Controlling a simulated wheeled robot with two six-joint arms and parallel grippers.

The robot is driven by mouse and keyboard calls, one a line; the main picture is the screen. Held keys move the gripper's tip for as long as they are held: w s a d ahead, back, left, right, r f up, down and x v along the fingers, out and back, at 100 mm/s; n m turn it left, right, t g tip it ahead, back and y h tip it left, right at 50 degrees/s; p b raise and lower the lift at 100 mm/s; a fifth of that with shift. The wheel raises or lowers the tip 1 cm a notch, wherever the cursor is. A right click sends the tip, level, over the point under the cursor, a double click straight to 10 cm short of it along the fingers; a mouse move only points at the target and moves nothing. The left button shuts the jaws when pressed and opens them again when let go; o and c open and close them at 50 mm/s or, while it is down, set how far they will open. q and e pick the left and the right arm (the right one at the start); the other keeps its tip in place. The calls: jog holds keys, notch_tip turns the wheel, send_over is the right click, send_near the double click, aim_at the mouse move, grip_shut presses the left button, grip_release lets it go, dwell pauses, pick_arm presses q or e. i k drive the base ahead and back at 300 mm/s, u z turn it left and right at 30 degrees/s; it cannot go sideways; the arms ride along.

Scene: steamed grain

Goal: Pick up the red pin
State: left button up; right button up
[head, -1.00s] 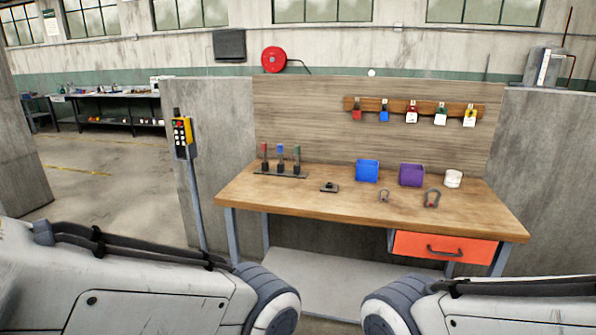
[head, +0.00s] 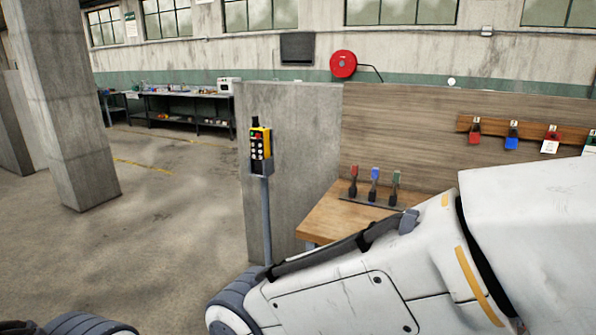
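A red-topped upright piece (head: 354,173) stands at the left end of a dark strip (head: 370,203) on the wooden workbench (head: 325,214). A blue-topped piece (head: 375,174) and a green-topped piece (head: 395,178) stand beside it. I cannot tell for sure whether the red-topped piece is the red pin. A red tag or lock (head: 475,127) also hangs on the wall rack. My white arm covers most of the bench, hiding what lies on its right. Neither of my grippers is in view.
A yellow and black control box (head: 260,148) stands on a post left of the bench, before a low concrete wall (head: 292,150). A concrete pillar (head: 75,110) stands farther left. The floor between is open. A dark bench (head: 185,108) stands at the back.

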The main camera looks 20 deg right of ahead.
aim_at(355, 166)
jog(key=u, duration=0.3)
jog(key=i, duration=2.35)
jog(key=z, duration=1.2)
jog(key=i, duration=0.8)
jog(key=z, duration=0.95)
jog(key=i, duration=0.2)
jog(key=z, duration=0.15)
